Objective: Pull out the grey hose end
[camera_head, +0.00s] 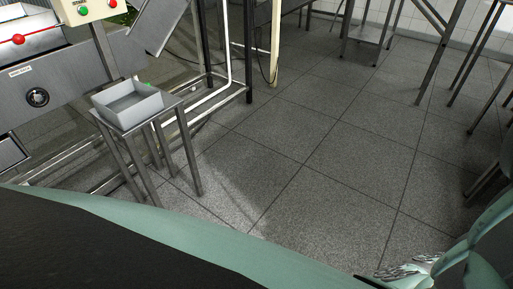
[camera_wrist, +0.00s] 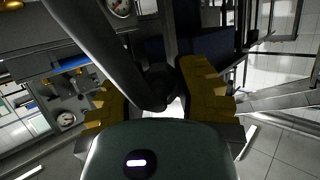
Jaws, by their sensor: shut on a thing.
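My gripper (camera_wrist: 157,100) shows in the wrist view, its two ribbed yellow-brown fingers on either side of a thick dark grey hose (camera_wrist: 110,45). The gripper is shut on the hose end. The hose runs from the upper left down to between the fingers. Its tip and the place where the fingers touch it are partly hidden by the gripper's dark body. In the head view neither the gripper nor the hose can be made out.
A grey tray (camera_head: 131,107) sits on a small metal stand at the left in the head view. A steel machine with a black knob (camera_head: 37,97) and a button box (camera_head: 86,10) stands behind it. Metal table legs (camera_head: 441,50) stand at the right. The tiled floor (camera_head: 320,150) between is clear.

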